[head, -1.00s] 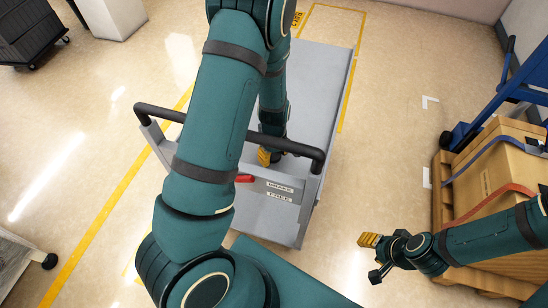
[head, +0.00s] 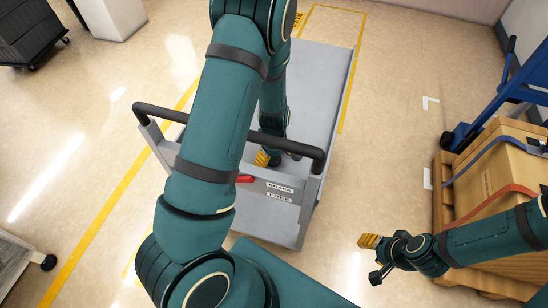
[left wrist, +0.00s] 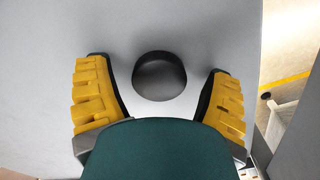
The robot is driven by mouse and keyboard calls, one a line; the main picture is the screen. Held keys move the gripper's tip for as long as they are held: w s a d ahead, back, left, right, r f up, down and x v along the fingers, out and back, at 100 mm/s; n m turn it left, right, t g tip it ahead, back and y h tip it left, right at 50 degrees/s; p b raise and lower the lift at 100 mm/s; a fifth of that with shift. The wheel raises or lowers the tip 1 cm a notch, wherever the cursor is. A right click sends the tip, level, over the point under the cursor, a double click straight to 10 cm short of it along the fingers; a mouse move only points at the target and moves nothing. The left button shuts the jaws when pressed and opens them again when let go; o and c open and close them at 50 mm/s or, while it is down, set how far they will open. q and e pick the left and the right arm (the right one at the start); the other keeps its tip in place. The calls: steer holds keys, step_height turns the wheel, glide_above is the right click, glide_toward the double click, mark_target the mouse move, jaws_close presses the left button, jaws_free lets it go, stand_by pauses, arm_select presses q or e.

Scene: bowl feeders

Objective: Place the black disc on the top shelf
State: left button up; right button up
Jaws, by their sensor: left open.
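The black disc (left wrist: 159,76) lies on a flat grey surface in the left wrist view. My left gripper (left wrist: 157,68) is open, with its yellow-padded fingers on either side of the disc and apart from it. In the head view my left gripper (head: 266,158) is low over the grey platform cart (head: 318,85), behind its black handle and partly hidden; I cannot make out the disc there. My right gripper (head: 372,258) is at the lower right, its fingers spread and nothing between them. I cannot pick out a top shelf in either view.
The cart's black push handle (head: 312,152) crosses near my left arm. A cardboard box (head: 500,165) on a wooden pallet and a blue hand truck (head: 480,120) stand at the right. Dark stacked crates (head: 28,30) stand at the far left.

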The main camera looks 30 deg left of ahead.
mark_target(274, 159)
arm_select(q)
step_height(274, 159, up, 12)
steer(key=p, duration=0.4)
stand_by(0.5)
